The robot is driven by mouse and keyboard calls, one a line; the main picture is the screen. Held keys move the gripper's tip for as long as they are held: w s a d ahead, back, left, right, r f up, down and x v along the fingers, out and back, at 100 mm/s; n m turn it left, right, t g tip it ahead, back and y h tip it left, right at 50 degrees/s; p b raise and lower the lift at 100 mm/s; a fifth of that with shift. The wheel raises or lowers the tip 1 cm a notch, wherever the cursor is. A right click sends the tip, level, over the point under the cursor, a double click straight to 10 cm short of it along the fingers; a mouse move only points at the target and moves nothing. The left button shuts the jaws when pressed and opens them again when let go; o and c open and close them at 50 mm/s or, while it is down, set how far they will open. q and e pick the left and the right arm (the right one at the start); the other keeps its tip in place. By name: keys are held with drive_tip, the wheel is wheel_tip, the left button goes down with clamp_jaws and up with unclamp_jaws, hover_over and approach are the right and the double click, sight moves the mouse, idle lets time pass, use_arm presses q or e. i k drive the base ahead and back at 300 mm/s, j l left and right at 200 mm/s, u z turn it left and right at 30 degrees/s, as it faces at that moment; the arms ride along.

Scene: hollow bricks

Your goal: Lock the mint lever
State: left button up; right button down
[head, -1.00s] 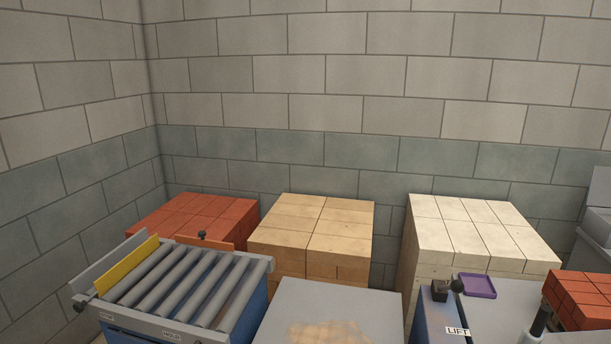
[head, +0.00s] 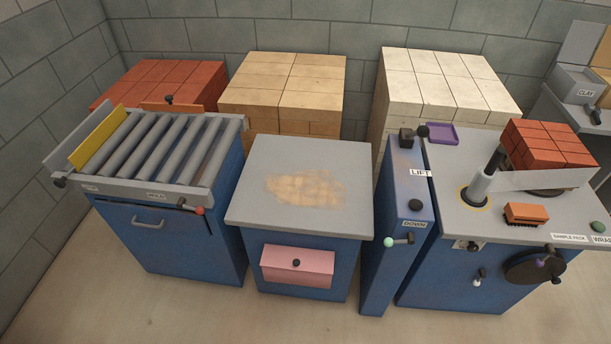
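The mint lever (head: 399,241) is in the head view, on the upper front of the narrow blue lift cabinet (head: 385,270). Its mint ball end points left and its pivot is at the right, so the lever lies almost level. A DOWN label (head: 414,224) sits just above it, and a LIFT label (head: 421,173) is higher on the cabinet's top. Neither of my grippers is in view.
A roller table (head: 150,150) with a red-knobbed lever (head: 193,209) stands at left. A grey-topped cabinet (head: 300,150) with a pink drawer (head: 297,265) is in the middle. A wrapping bench (head: 450,190) with red bricks (head: 548,145) stands right. The front floor is clear.

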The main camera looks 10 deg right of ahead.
sight(388, 242)
drive_tip(key=z, duration=1.05)
